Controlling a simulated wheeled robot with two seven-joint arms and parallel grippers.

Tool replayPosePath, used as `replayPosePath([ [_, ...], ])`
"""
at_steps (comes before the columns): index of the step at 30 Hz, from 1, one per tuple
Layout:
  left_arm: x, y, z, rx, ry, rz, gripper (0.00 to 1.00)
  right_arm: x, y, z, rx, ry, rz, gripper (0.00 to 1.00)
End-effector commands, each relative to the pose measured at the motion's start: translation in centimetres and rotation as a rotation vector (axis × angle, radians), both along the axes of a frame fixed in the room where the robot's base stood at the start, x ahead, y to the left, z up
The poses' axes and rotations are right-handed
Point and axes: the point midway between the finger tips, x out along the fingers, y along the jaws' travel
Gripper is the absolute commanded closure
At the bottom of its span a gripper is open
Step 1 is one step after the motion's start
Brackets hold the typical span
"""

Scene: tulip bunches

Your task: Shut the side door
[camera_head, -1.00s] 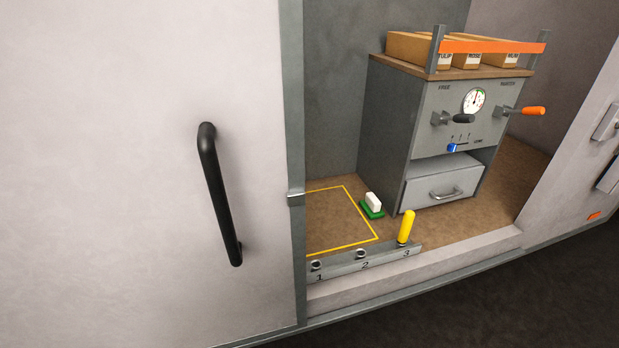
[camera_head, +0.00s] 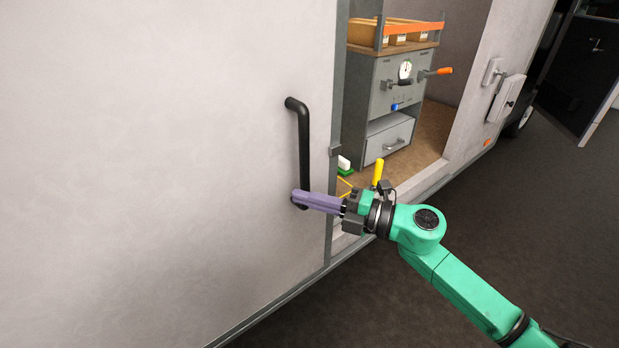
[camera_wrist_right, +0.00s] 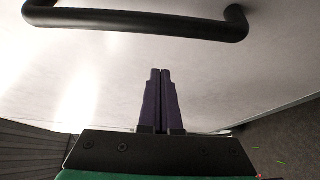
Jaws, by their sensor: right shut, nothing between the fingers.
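The side door (camera_head: 180,150) is a large pale sliding panel that fills the left of the head view. To its right the doorway stands partly open. Its black bar handle (camera_head: 304,140) runs upright near the door's right edge. In the right wrist view the handle (camera_wrist_right: 135,22) crosses the top. My right gripper (camera_head: 297,199) has its purple fingers shut and empty, at the handle's lower end. In the right wrist view the shut fingertips (camera_wrist_right: 160,72) lie close to the door face, apart from the bar. My left gripper is not in view.
Through the opening show a grey cabinet (camera_head: 385,105) with a drawer and levers, a yellow peg (camera_head: 377,172), and a green-and-white block (camera_head: 344,166). A latch box (camera_head: 508,94) is on the wall to the right. Dark open ground (camera_head: 560,240) lies at the lower right.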

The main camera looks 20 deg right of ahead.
Motion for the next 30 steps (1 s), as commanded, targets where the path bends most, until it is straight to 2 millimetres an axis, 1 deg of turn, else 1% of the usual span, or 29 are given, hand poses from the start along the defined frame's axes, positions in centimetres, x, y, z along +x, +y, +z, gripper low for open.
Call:
replayPosePath([
  [1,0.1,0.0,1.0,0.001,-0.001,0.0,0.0,0.8,0.8,0.7,0.004,-0.003,-0.001,1.0],
  [3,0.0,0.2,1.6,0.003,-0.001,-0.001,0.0,1.7,2.0,0.7,0.002,-0.004,0.0,1.0],
  [6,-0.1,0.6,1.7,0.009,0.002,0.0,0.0,2.7,0.0,0.2,0.003,0.002,-0.005,1.0],
  [10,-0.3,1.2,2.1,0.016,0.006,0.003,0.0,3.4,-1.3,0.1,0.001,0.002,-0.002,1.0],
  [13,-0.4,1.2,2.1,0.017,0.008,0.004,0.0,3.6,-1.7,0.0,0.003,0.002,-0.002,1.0],
  [24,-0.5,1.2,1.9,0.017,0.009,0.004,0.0,3.6,-1.9,-0.1,0.002,0.001,-0.002,1.0],
  [28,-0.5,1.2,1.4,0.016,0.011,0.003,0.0,3.9,-2.6,-0.2,0.0,0.0,-0.003,1.0],
  [30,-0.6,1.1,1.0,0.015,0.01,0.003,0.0,4.2,-3.3,-0.3,0.0,-0.001,-0.005,1.0],
])
